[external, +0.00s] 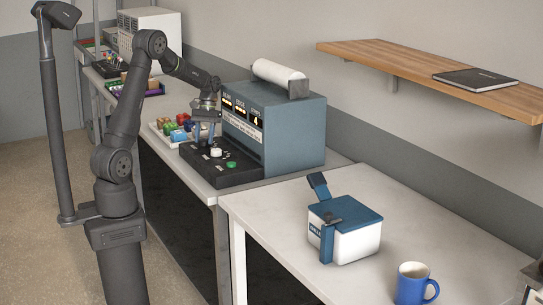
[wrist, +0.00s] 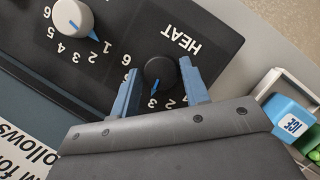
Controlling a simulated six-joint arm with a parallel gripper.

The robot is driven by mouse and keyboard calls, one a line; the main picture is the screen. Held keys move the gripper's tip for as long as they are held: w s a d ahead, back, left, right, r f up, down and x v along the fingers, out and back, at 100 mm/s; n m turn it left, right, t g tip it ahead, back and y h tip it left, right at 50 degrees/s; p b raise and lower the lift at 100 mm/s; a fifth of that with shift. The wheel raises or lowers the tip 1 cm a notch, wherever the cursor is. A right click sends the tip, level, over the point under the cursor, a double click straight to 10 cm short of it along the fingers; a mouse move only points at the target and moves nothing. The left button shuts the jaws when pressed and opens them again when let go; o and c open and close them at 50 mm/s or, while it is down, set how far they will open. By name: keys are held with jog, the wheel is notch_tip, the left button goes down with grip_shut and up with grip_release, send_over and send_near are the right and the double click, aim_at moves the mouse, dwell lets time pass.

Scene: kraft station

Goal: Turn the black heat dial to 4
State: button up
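The black heat dial (wrist: 160,72) sits under the HEAT label (wrist: 181,40) in the wrist view. Its blue pointer points at or close to the 3. My gripper (wrist: 163,72) has its two blue fingers on either side of the dial, close against it; I cannot tell whether they touch it. In the external view my gripper (external: 203,142) is over the black control panel (external: 240,171); the heat dial itself is hard to make out there.
A white dial (wrist: 73,17) with a blue pointer stands near the heat dial, and a green button (external: 231,164) is on the panel. The blue machine (external: 297,135) rises behind it. A tray with colored items (external: 178,130) lies beside the panel.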

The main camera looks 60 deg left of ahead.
jog(key=shift+o, duration=1.2)
jog(key=s+d+r+v, duration=0.1)
jog(key=v, duration=1)
jog(key=shift+s+d+r, duration=0.25)
jog(key=shift+s+d, duration=0.05)
jog(key=shift+s, duration=0.05)
jog(key=n+t+y, duration=0.2)
jog(key=t+y, duration=0.1)
send_near(204, 140)
notch_tip(204, 140, down, 9)
jog(key=shift+s+r, duration=0.15)
jog(key=shift+r, duration=0.05)
